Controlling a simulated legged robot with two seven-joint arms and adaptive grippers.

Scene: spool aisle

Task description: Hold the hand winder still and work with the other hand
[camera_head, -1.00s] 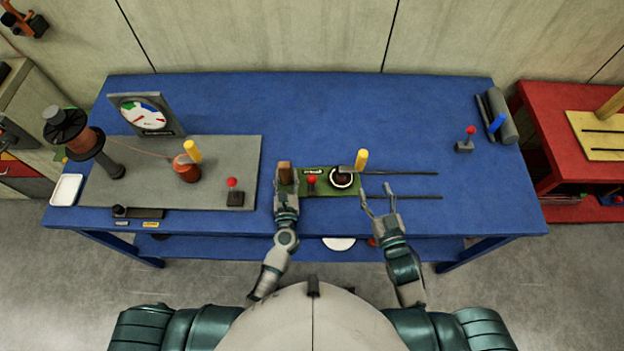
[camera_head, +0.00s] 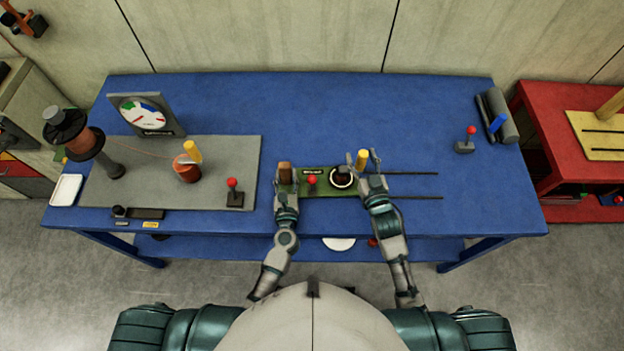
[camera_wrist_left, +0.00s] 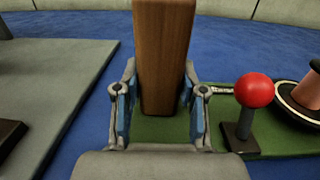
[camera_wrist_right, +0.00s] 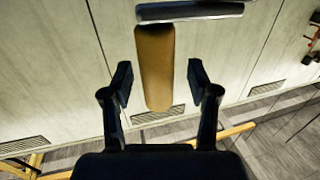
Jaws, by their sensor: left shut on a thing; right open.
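The hand winder has a green base (camera_head: 318,188) on the blue table. A brown wooden block (camera_head: 285,172) stands upright at its left end; it also shows in the left wrist view (camera_wrist_left: 163,60). My left gripper (camera_head: 286,189) is shut on this block. A red-knobbed lever (camera_head: 312,181) stands in the middle of the base. A dark spool with a white rim (camera_head: 342,178) is at the right end, with a yellow crank handle (camera_head: 362,160) above it. My right gripper (camera_head: 367,163) is open around the yellow handle, which shows between its fingers in the right wrist view (camera_wrist_right: 155,65).
Two dark rods (camera_head: 420,173) extend right of the winder. A grey board (camera_head: 225,155) to the left carries another crank, a lever and a dial (camera_head: 142,115). The table's back middle is clear.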

